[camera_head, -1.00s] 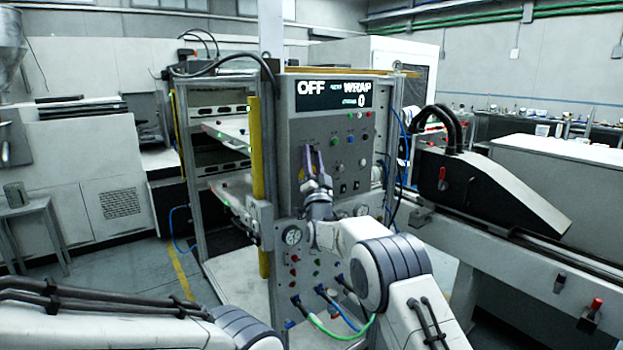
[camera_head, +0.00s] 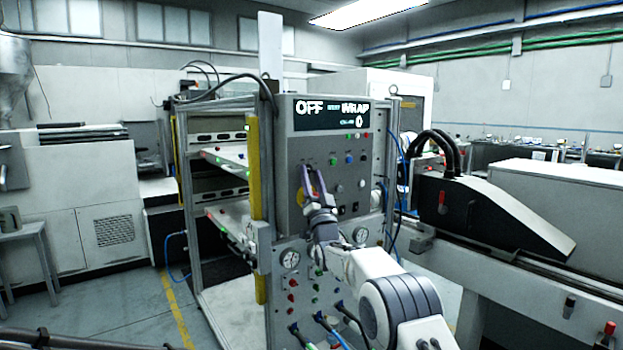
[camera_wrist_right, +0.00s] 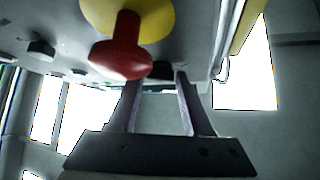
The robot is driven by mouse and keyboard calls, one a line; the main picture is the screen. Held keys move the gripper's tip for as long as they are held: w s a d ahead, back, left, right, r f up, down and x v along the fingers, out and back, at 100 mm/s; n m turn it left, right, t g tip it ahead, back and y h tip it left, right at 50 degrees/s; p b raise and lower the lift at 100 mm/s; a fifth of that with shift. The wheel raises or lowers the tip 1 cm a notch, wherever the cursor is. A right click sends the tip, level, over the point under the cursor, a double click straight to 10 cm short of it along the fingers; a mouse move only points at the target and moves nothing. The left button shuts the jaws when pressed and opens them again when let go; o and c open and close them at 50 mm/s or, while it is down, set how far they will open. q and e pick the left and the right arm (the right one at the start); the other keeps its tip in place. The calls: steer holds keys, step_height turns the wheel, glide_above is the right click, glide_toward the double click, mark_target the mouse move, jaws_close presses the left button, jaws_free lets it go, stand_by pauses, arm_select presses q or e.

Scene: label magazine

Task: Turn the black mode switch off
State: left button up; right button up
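A grey control panel (camera_head: 345,185) carries several small knobs and buttons. My right gripper (camera_head: 312,170) is in front of the panel's upper left part, fingers pointing up at it. In the right wrist view, its two fingers (camera_wrist_right: 157,80) stand apart with a gap between them. A small dark knob (camera_wrist_right: 160,70) shows at the gap, near the fingertips; I cannot tell whether they touch it. Other black knobs (camera_wrist_right: 41,50) sit to the left on the panel. I cannot tell for sure which is the mode switch. My left gripper is out of view.
A red button on a yellow base (camera_wrist_right: 122,58) stands out close to the fingers. The panel's display (camera_head: 332,115) reads OFF at left and WRAP at right. Gauges (camera_head: 290,258) and hoses are lower on the panel. A yellow post (camera_head: 254,180) stands left.

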steer(key=shift+o, duration=0.8)
steer(key=shift+s+f, duration=0.1)
steer(key=b+v, duration=0.3)
steer(key=v, duration=0.7)
steer(key=shift+b, duration=0.35)
steer(key=shift+s+a, duration=0.1)
